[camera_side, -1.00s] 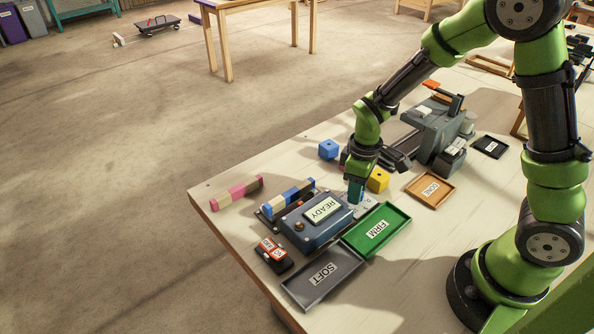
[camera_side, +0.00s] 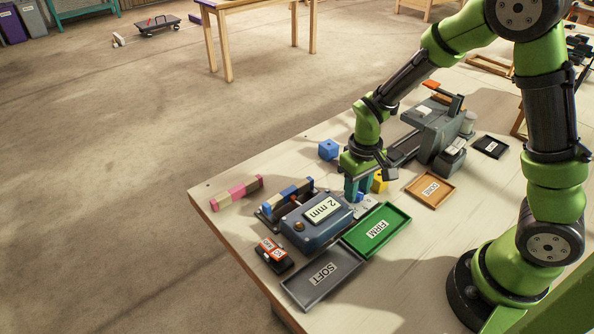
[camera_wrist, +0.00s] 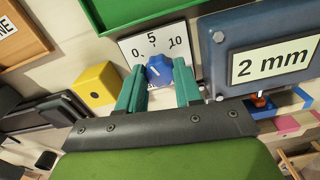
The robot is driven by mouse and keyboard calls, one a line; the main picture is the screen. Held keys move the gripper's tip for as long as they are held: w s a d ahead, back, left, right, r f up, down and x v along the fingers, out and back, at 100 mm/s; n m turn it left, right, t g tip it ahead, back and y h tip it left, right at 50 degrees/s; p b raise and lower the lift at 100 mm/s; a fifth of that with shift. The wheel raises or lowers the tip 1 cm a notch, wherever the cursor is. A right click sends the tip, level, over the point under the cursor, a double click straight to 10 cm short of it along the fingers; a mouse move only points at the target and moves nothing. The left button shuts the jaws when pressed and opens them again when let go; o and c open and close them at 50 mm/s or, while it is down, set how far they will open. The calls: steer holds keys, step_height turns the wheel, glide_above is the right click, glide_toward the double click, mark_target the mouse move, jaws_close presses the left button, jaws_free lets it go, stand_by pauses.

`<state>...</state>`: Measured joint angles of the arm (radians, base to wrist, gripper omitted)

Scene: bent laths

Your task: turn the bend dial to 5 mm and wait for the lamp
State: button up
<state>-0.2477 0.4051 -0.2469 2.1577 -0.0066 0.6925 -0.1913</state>
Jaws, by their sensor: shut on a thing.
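The blue bend dial (camera_wrist: 159,70) stands in front of a white scale plate (camera_wrist: 140,48) marked 0, 5 and 10. The tester's display (camera_side: 322,209) reads "2 mm", and the wrist view shows the same display (camera_wrist: 274,62). A small round amber lamp (camera_side: 299,226) sits on the tester's top; I cannot tell if it is lit. The dial's pointer is too small to read surely.
A blue-and-cream lath (camera_side: 287,198) lies at the tester's back, a pink-and-cream lath (camera_side: 237,193) farther left. Green FIRM (camera_side: 402,214) and grey SOFT (camera_side: 291,296) trays lie close in front. A yellow block (camera_side: 380,183) and blue block (camera_side: 328,149) stand near my gripper.

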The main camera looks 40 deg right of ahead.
steer(key=shift+m, duration=2)
steer(key=o, duration=1)
steer(key=shift+o, duration=0.2)
step_height(320, 180, up, 17)
steer(key=shift+w, duration=0.1)
steer(key=s+a+r+t+y, duration=0.1)
steer(key=s+r+t, duration=0.1)
steer(key=s, duration=0.3)
steer(key=s+a+r+n+t+y, duration=0.1)
steer(key=s+r+t, duration=0.2)
steer(key=s+t, duration=0.2)
steer(key=shift+s+a+r, duration=0.15)
steer(key=shift+s+r, duration=0.15)
